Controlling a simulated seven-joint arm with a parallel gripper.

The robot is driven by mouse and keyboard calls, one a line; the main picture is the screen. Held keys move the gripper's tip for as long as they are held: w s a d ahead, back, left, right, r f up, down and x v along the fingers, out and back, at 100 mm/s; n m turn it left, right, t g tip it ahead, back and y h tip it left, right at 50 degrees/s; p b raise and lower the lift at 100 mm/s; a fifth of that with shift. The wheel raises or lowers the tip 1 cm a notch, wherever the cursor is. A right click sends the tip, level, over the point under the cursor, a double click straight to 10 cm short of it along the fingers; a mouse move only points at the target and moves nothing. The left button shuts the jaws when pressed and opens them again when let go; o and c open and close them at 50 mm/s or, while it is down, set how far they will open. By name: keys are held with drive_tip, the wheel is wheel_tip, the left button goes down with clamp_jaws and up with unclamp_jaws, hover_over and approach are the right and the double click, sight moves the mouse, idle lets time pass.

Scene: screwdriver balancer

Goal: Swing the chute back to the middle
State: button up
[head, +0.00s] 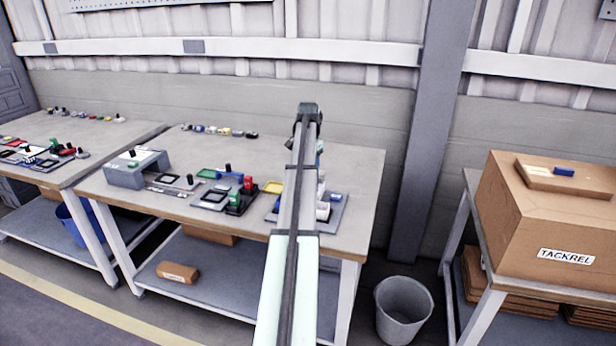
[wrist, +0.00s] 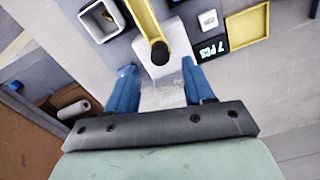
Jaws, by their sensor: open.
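In the wrist view, a yellow chute (wrist: 146,18) runs from the top edge down to a round black knob (wrist: 160,53) at its near end. The chute lies over a pale grey block (wrist: 176,38). My gripper (wrist: 158,68) has two blue fingers, spread apart and empty. The knob shows just beyond the fingertips, between them in the picture; I cannot tell whether either finger touches it. In the head view, my arm covers most of the chute's station, and only part of its grey base (head: 335,212) shows.
A black "7 PCS" plate (wrist: 212,47) and a yellow tray (wrist: 247,33) lie to the right of the chute. Other stations fill the workbench (head: 345,165). A grey bucket (head: 403,308) stands on the floor.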

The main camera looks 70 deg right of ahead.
wheel_tip(320, 180, up, 9)
idle(0.3)
idle(0.5)
